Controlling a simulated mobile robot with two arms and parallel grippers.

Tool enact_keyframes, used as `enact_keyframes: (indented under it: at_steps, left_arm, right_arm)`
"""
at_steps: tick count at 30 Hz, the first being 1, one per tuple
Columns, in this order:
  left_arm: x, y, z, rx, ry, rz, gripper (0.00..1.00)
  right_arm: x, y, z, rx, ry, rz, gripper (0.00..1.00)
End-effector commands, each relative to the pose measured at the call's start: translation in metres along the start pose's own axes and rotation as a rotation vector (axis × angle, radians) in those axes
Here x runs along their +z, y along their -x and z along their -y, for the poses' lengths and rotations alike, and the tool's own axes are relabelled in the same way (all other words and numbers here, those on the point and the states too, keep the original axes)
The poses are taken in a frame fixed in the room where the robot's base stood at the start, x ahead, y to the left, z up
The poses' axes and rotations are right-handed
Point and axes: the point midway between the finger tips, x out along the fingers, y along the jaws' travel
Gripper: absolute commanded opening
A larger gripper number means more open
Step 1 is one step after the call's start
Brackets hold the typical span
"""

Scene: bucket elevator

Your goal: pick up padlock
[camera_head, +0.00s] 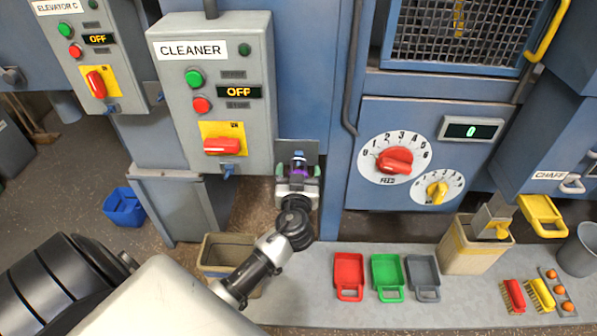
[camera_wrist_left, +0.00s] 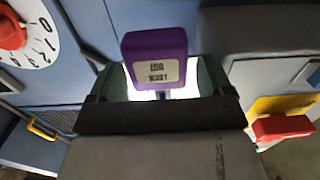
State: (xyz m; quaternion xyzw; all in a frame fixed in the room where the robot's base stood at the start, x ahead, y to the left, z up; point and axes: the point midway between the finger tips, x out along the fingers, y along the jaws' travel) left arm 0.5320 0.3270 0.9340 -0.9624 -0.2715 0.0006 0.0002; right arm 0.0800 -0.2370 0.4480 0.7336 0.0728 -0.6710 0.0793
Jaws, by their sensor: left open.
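The padlock has a purple body with a pale label, seen in the left wrist view (camera_wrist_left: 155,52). In the head view only a small purple part of it (camera_head: 298,167) shows, in front of a grey plate (camera_head: 312,148) right of the CLEANER box. My left gripper (camera_head: 297,172) is at the padlock. Its dark green fingers (camera_wrist_left: 157,85) stand open, one on each side of the purple body. Gaps show beside the lower part of the body, so I see no firm grip. How the padlock is held up is hidden. My right gripper is not in view.
The CLEANER box (camera_head: 210,90) with a red switch stands just left of my gripper. The blue panel with the red FEED dial (camera_head: 394,160) is to the right. Below are a beige bin (camera_head: 212,250) and red, green and grey scoops (camera_head: 348,272) on a ledge.

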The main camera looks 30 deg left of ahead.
Motion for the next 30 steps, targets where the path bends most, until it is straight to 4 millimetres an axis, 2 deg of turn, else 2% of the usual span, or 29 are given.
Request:
enact_keyframes:
  at_steps: [8,18,19,30]
  left_arm:
    - [0.0006,-0.0028,0.0,0.0,0.001,0.0,0.79]
    - [0.0006,-0.0026,0.0,0.0,0.001,0.001,0.27]
    - [0.0002,-0.0026,0.0,0.0,0.001,0.0,0.25]
    - [-0.0061,-0.0027,-0.0002,-0.001,0.004,-0.001,0.25]
  right_arm:
    - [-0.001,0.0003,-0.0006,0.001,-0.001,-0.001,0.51]
    - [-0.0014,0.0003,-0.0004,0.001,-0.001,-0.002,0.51]
    - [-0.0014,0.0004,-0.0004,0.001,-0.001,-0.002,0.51]
    - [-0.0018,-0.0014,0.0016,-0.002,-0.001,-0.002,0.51]
